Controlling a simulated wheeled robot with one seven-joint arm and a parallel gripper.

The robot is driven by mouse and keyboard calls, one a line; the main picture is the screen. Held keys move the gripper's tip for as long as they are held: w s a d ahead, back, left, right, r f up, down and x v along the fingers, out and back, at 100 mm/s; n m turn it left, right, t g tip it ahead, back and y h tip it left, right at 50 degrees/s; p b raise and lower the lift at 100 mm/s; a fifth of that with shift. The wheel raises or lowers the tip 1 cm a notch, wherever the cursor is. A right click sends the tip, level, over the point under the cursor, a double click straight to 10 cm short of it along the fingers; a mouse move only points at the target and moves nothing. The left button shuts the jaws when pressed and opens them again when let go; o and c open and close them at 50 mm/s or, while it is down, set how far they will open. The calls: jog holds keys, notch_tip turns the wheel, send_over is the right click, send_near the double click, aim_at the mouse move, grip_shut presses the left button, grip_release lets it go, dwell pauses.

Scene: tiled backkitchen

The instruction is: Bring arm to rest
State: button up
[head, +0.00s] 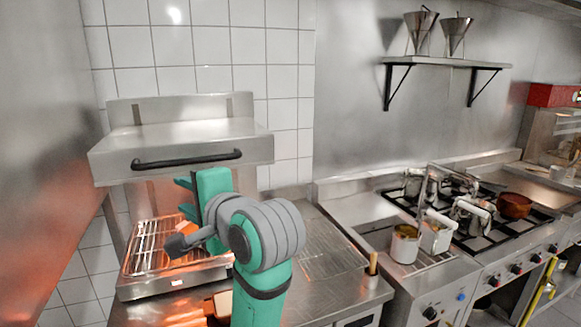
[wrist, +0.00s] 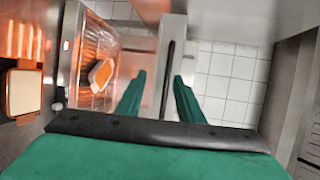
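My arm reaches forward from the bottom of the head view, with the green gripper (head: 184,196) pointing left in front of the salamander grill. The wrist view shows the gripper's two green fingers (wrist: 159,78) apart, with nothing held between them. The grill's steel hood (head: 190,135) has a black handle (head: 187,160), just above the gripper in the head view. Below the hood is a wire rack (head: 150,250). An orange and white item (wrist: 101,74) lies on the rack; in the head view my gripper and arm partly hide it.
A brown-rimmed pale item (wrist: 23,92) sits on the counter before the grill, partly behind my arm in the head view. The counter (head: 318,245) right of my arm is mostly clear.

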jog(key=w+d+f+t+h, duration=0.1)
jog(key=w+d+f+h, duration=0.15)
jog(key=f, duration=0.95)
jog(key=w+d+f+t+h, duration=0.1)
jog(key=w+d+f, duration=0.15)
jog(key=f, duration=0.95)
jog(key=s+d+f+h, duration=0.1)
jog(key=s+d+f, duration=0.2)
jog(key=f, duration=0.3)
jog(key=s+d+f+n+t+h, duration=0.1)
jog(key=s+d+f, duration=0.15)
jog(key=f, duration=0.35)
jog(key=s+d+f+h, duration=0.2)
jog(key=s+f, duration=0.2)
jog(key=f, duration=0.2)
jog(key=s+d+f+n+h, duration=0.1)
jog(key=s+d+f+n, duration=0.15)
jog(key=s+f, duration=0.45)
jog(key=s+d+f+n+h, duration=0.2)
jog(key=s+d+f, duration=0.15)
jog(key=s, duration=0.75)
jog(key=s+r+n, duration=0.1)
jog(key=s+n, duration=0.1)
jog(key=s, duration=0.7)
jog(key=s+d+r+n, duration=0.1)
jog(key=s+n, duration=0.1)
jog(key=s, duration=0.7)
jog(key=shift+s+r+n+t, duration=0.25)
jog(key=shift+s+n+t, duration=0.05)
jog(key=shift+n, duration=0.05)
